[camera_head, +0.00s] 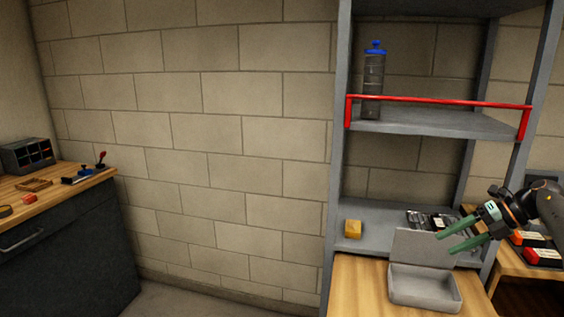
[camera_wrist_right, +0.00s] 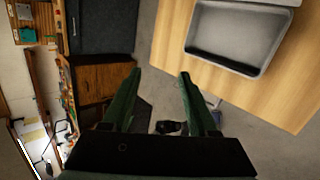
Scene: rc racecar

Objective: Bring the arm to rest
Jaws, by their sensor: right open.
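My right gripper (camera_head: 440,243) has green fingers and comes in from the right edge of the head view. It is open with nothing between its fingers, above and beside a grey open box (camera_head: 425,291) on a wooden table. In the right wrist view the two fingers (camera_wrist_right: 160,75) are spread apart. The grey box (camera_wrist_right: 238,70) lies beyond them to the upper right. My left gripper is not in either view.
A grey shelf (camera_head: 440,122) with a red rail holds a bottle (camera_head: 373,75) with a blue cap. A yellow block (camera_head: 353,229) sits on a lower shelf. A workbench (camera_head: 60,200) with tools stands far left. Red-and-black items (camera_head: 540,256) lie on the right. Open floor lies between.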

